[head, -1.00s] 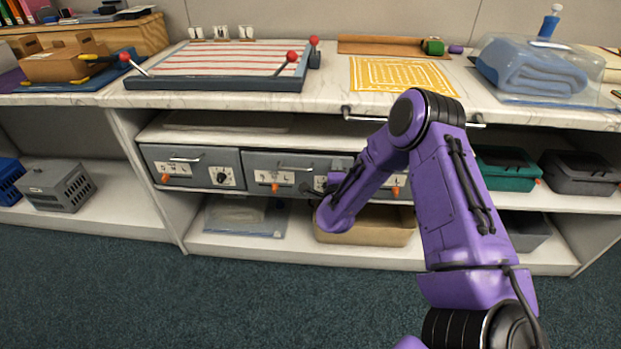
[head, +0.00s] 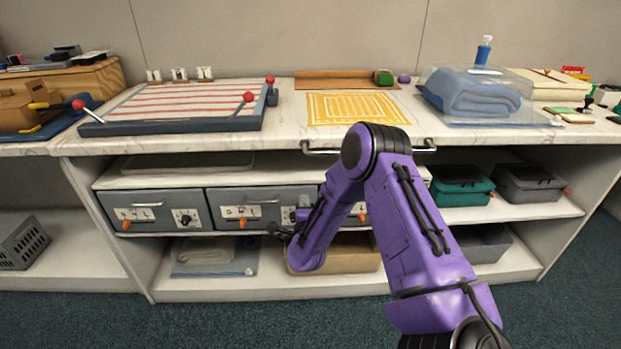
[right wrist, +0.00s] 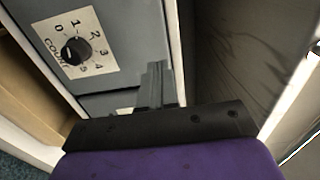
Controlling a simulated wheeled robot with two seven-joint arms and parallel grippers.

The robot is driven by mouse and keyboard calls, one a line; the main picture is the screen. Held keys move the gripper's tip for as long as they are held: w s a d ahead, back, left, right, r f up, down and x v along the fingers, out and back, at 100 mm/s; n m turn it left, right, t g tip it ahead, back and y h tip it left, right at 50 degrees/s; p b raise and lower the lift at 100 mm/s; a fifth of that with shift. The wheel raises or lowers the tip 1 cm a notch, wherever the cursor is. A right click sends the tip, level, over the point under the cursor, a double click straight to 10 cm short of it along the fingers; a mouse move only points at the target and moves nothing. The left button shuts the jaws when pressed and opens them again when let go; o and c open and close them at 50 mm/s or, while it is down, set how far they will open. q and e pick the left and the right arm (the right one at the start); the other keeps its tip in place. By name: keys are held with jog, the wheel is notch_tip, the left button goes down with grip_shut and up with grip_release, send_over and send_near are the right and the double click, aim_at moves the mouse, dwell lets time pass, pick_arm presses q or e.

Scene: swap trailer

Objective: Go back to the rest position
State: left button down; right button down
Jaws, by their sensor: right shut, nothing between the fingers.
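My right gripper (head: 281,229) is low in front of the middle grey drawer (head: 240,208), near its dial end. My purple arm reaches there from the lower right and hides part of the drawer row. In the right wrist view the right gripper (right wrist: 156,78) has its fingers together with nothing between them. They point along a grey box front (right wrist: 112,30) with a black dial (right wrist: 74,51) on a plate marked COUNT. Whether the fingers touch the box, I cannot tell. My left gripper is not in view.
The marble counter (head: 285,140) overhangs the shelves, with a metal rail (head: 322,151) along its edge. Below are another grey drawer (head: 158,211), a brown bin (head: 345,262), a teal case (head: 461,187) and a dark case (head: 530,184). The floor in front is clear.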

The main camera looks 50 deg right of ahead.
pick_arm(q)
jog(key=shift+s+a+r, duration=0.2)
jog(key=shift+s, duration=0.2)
pick_arm(e)
jog(key=v, duration=1.1)
jog(key=shift+a, duration=0.25)
jog(key=shift+w, duration=0.1)
